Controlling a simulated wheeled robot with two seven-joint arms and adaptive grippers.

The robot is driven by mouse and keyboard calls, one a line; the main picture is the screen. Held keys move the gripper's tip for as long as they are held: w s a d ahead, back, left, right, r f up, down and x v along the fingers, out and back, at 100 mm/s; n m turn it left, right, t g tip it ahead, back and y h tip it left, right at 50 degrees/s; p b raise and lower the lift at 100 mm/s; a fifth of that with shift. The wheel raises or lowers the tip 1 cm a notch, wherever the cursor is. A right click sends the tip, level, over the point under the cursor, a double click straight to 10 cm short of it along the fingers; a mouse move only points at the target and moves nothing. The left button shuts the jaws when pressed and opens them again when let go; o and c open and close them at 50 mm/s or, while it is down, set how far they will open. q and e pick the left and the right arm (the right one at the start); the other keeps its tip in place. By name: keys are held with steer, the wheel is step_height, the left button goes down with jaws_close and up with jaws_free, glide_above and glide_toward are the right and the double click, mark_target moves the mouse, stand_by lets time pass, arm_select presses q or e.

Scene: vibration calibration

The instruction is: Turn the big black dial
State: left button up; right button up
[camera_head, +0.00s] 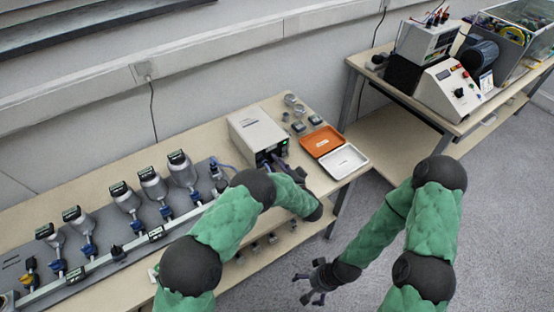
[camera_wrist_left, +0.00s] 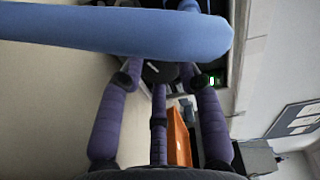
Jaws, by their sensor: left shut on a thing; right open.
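A beige calibrator box (camera_head: 258,130) stands on the long bench, with a black front and a small green display. My left gripper (camera_head: 270,160) is at that front and hides the dial in the head view. In the left wrist view, the black dial (camera_wrist_left: 160,72) shows between the purple fingertips of my left gripper (camera_wrist_left: 158,80), which is shut on it. The dial's markings are not visible. My right gripper (camera_head: 315,283) is open and empty, low over the floor to the right of the bench.
A blue hose (camera_wrist_left: 130,32) crosses close in front of the left wrist camera. An orange tray (camera_head: 322,141) and a white tray (camera_head: 343,161) lie right of the box. Several gauges and sensors line the grey plate (camera_head: 100,262) at left. A second table (camera_head: 400,95) holds other instruments.

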arm_select(q)
steer(key=shift+m+p, duration=0.6)
steer(key=shift+m, duration=0.3)
steer(key=o, duration=0.9)
steer(key=shift+c, duration=0.2)
steer(key=shift+d, duration=0.1)
steer(key=v, duration=1.2)
steer(key=shift+r, duration=0.1)
